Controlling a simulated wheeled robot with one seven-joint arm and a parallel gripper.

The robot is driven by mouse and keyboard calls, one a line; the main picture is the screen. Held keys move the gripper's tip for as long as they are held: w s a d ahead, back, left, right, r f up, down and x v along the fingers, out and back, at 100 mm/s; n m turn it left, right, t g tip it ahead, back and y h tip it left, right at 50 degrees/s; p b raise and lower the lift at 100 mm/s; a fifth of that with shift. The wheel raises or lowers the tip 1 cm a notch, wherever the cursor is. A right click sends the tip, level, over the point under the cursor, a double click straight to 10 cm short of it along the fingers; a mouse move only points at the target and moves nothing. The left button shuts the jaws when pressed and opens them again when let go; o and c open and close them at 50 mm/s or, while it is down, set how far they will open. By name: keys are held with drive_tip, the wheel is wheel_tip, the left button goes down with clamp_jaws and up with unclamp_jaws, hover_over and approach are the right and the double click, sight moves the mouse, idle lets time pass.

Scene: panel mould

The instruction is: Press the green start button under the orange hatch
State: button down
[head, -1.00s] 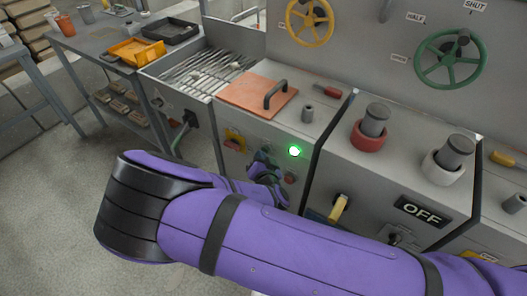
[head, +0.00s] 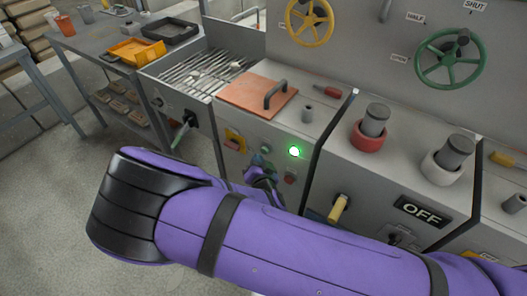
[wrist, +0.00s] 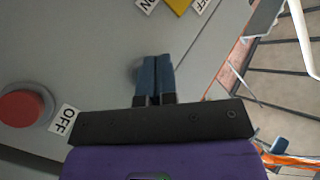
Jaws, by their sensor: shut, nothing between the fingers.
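The orange hatch (head: 250,94) lies flat and closed on top of the cabinet, with a dark handle (head: 275,93). On the front face below it, a small dull greenish button (head: 265,149) shows just above my gripper. My gripper (head: 256,174) is at this front face, partly hidden by my purple arm. In the wrist view its blue fingers (wrist: 155,75) are together and empty. A red button (head: 290,177) sits to the right, also seen in the wrist view (wrist: 22,108).
A green lamp (head: 294,151) glows upper right of the gripper. A yellow switch (head: 234,140) is on the left. A slatted rack (head: 200,70) adjoins the hatch on the left. A yellow lever (head: 338,208) sticks out on the right cabinet.

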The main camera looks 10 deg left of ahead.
drive_tip(key=shift+s+a, duration=0.3)
drive_tip(key=shift+s, duration=0.45)
drive_tip(key=shift+s+a, duration=0.35)
drive_tip(key=shift+s, duration=0.45)
drive_tip(key=shift+s+a, duration=0.3)
drive_tip(key=shift+s, duration=0.45)
